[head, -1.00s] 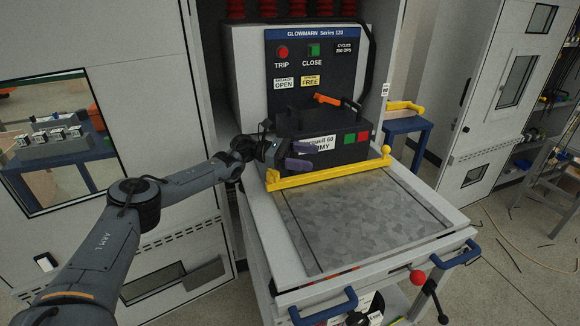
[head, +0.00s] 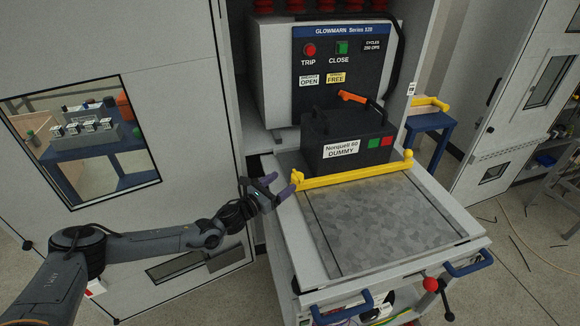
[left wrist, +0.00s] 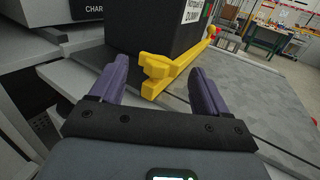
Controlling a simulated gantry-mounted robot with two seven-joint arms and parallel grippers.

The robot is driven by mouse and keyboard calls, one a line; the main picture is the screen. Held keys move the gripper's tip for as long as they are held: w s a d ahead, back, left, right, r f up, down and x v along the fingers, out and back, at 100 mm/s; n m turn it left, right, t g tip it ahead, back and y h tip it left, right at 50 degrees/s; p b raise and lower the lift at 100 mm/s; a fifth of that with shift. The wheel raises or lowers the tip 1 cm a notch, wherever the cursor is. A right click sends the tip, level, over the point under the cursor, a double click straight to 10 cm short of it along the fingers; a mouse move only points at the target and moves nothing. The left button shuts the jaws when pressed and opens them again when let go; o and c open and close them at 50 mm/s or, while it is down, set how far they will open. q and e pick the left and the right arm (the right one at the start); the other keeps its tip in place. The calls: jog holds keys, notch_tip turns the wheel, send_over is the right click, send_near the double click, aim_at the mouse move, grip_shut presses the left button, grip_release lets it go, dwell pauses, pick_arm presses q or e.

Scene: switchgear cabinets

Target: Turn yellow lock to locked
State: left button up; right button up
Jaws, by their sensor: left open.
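The yellow lock (head: 354,174) is a long bar lying across the lift table in front of the black dummy unit (head: 346,143), with a knob at its right end and a block at its left end. My left gripper (head: 277,187) is open at the bar's left end. In the left wrist view the yellow end block (left wrist: 156,70) shows ahead of and between the purple fingers of my left gripper (left wrist: 155,88). I see no contact between them. My right gripper is not in view.
The grey table top (head: 385,215) in front of the bar is clear. Blue handles (head: 343,308) and a red-knobbed lever (head: 431,284) are at its front edge. The breaker (head: 340,65) stands behind in the cabinet. A blue stand (head: 432,126) with another yellow bar is at right.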

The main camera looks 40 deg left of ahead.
aim_at(302, 174)
pick_arm(q)
jog(key=shift+s+d+f, duration=0.1)
jog(key=shift+s+f, duration=0.1)
jog(key=shift+f, duration=0.45)
jog(key=shift+w+f, duration=0.15)
jog(key=shift+f, duration=0.15)
jog(key=w+b, duration=0.1)
jog(key=w, duration=0.4)
jog(key=w+b, duration=0.1)
jog(key=w, duration=0.2)
jog(key=shift+w+d+b, duration=0.25)
jog(key=shift+d+b, duration=0.1)
jog(key=shift+w, duration=0.8)
jog(key=shift+c, duration=0.4)
jog(key=c, duration=0.9)
jog(key=shift+o, duration=0.2)
jog(key=shift+d+m+g+h+b, duration=0.1)
jog(key=shift+m+g+h+b, duration=0.45)
jog(key=shift+h, duration=0.75)
jog(key=shift+m, duration=0.25)
